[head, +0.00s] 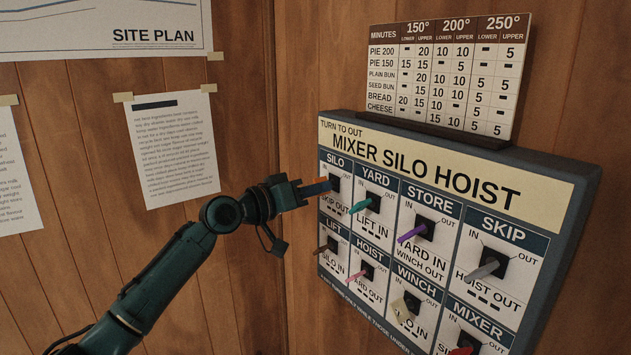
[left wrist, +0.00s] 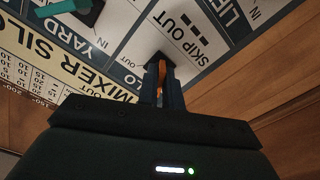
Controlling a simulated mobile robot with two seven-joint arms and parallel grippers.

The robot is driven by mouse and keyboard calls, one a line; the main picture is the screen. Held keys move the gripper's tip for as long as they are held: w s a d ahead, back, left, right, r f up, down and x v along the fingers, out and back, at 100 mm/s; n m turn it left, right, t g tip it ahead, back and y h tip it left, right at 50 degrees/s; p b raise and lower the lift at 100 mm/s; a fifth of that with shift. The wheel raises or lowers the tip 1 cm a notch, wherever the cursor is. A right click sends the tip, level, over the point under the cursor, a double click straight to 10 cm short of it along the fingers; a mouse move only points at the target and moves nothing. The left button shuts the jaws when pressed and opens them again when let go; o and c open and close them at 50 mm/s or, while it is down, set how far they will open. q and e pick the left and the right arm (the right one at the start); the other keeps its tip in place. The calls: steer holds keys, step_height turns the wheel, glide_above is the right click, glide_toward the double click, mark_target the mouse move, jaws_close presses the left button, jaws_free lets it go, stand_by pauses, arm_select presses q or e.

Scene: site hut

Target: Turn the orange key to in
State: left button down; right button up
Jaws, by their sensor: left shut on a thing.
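The orange key (head: 335,180) sits in the SILO switch at the top left of the key panel (head: 450,165). My left gripper (head: 322,187) is shut on it from the left. In the left wrist view a strip of the orange key (left wrist: 162,80) shows between the two fingers of my left gripper (left wrist: 161,70), against the black switch. The fingers hide most of the key, so I cannot tell whether it points to IN or OUT. The SILO label reads "SKIP OUT" below the switch. My right gripper is not in view.
Close by are the teal key (head: 358,207) at YARD and the brown key (head: 321,250) at LIFT. Purple (head: 411,233), grey (head: 482,271), pink (head: 357,276) and other keys stick out further along. A timetable board (head: 447,75) stands above the panel.

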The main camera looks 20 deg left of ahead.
arm_select(q)
steer(key=shift+n+p, duration=0.55)
steer(key=shift+n, duration=0.45)
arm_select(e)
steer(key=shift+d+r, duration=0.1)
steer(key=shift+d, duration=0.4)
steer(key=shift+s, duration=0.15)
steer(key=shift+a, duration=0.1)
arm_select(q)
steer(key=c, duration=1.6)
jaws_free()
steer(key=shift+o, duration=0.2)
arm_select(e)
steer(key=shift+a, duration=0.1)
arm_select(q)
steer(key=b+v, duration=0.4)
steer(key=v, duration=0.9)
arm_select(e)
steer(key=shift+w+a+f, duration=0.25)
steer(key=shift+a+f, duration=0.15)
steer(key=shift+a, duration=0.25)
